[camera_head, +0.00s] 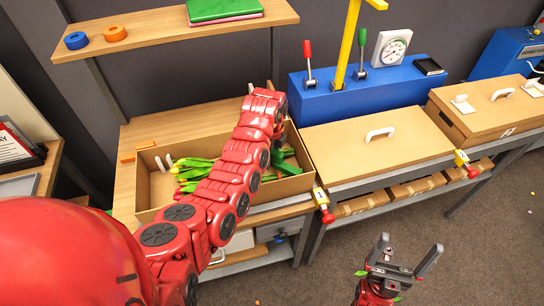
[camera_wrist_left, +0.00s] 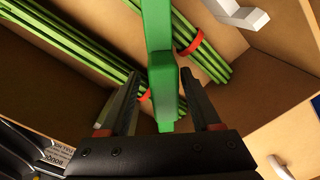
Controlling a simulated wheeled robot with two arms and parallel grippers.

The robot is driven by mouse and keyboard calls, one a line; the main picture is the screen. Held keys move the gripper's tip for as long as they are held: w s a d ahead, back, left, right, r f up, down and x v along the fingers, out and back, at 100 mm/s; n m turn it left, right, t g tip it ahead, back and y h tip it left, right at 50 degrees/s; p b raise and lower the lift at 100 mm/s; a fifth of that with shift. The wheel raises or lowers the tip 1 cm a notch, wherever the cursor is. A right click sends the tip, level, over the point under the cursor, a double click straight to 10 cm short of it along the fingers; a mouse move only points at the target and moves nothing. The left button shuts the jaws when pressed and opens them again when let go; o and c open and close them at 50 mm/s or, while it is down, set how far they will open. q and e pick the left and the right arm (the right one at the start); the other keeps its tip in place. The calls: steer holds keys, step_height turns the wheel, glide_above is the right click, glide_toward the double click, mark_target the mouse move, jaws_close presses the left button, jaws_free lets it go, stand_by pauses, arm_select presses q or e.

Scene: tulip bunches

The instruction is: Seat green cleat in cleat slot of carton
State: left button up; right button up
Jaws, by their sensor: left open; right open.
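The open carton (camera_head: 150,192) stands on the bench at left, with tulip bunches (camera_head: 190,170) lying in it. The green cleat (camera_head: 287,166) is at the carton's right end. In the left wrist view the green cleat (camera_wrist_left: 163,85) runs between the fingers of my left gripper (camera_wrist_left: 160,78). That gripper is open, with a finger on each side of the cleat; I cannot tell whether either touches it. In the head view my left arm hides this gripper and part of the carton. The cleat slot cannot be made out. My right gripper (camera_head: 405,256) is open and empty above the floor.
A closed carton (camera_head: 370,145) with a white handle stands right of the open one, and another (camera_head: 490,105) beyond. A blue console (camera_head: 350,100) with levers and a dial is behind. A shelf (camera_head: 165,32) hangs above. Red-banded stems (camera_wrist_left: 205,55) lie near the cleat.

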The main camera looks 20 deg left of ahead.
arm_select(q)
steer(key=shift+r, duration=0.15)
steer(key=shift+w+r, duration=0.1)
steer(key=shift+r, duration=0.1)
step_height(320, 180, up, 10)
steer(key=shift+a+r, duration=0.1)
steer(key=shift+r, duration=0.65)
steer(key=shift+r+p, duration=0.15)
steer(key=shift+p, duration=0.15)
